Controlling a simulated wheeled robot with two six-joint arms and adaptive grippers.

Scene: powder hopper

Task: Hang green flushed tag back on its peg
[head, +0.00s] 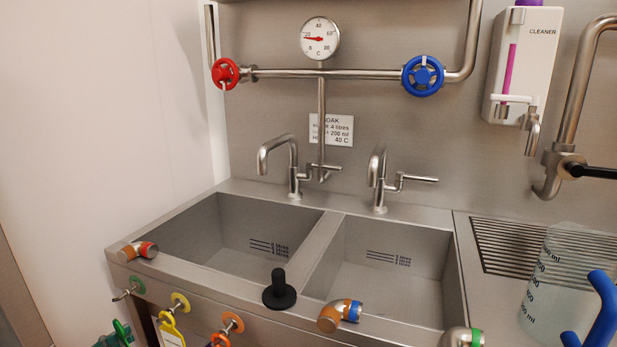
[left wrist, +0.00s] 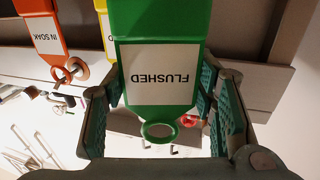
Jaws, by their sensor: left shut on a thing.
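The green tag (left wrist: 160,60) with a white FLUSHED label fills the middle of the left wrist view, upside down, its ring (left wrist: 159,131) free of any peg. My left gripper (left wrist: 160,110) has its teal-padded fingers on both sides of the tag and is shut on it. In the head view a bare hooked peg with a green disc (head: 137,286) sticks out of the sink front at the left. A green shape (head: 118,335) shows below it at the bottom edge; I cannot tell tag from finger pad there. My right gripper is out of view.
A yellow tag (head: 170,332) hangs on the peg with a yellow disc (head: 181,302), close right of the green one. An orange peg disc (head: 232,322) is further right. An orange IN SOAK tag (left wrist: 40,28) shows in the wrist view. A pipe elbow (head: 138,250) juts out above the green peg.

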